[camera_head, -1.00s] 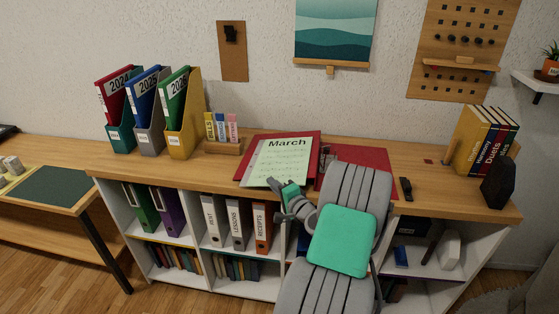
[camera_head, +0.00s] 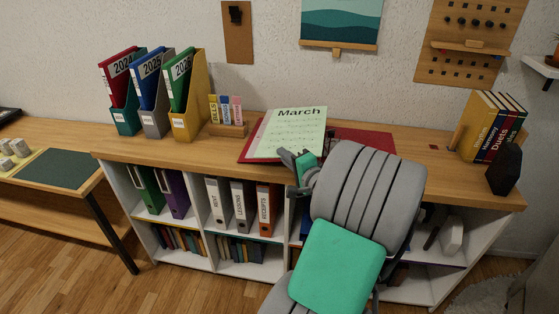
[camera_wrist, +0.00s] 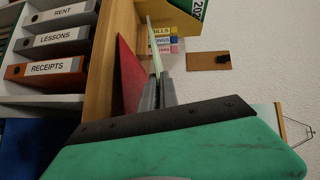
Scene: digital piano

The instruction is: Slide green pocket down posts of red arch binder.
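The pale green pocket (camera_head: 290,135), with a sheet headed "March", is tilted over the left part of the open red arch binder (camera_head: 370,139) on the counter. In the wrist view the pocket (camera_wrist: 154,45) shows nearly edge-on, running out from between the fingers. The binder's posts are hidden behind the pocket and my arm.
Magazine files (camera_head: 186,122) and a small wooden card holder (camera_head: 228,129) stand left of the binder. Books (camera_head: 490,130) and a dark speaker-like block (camera_head: 504,169) stand at the right end. Ring binders (camera_head: 241,207) fill shelves below. Counter between card holder and files is narrow.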

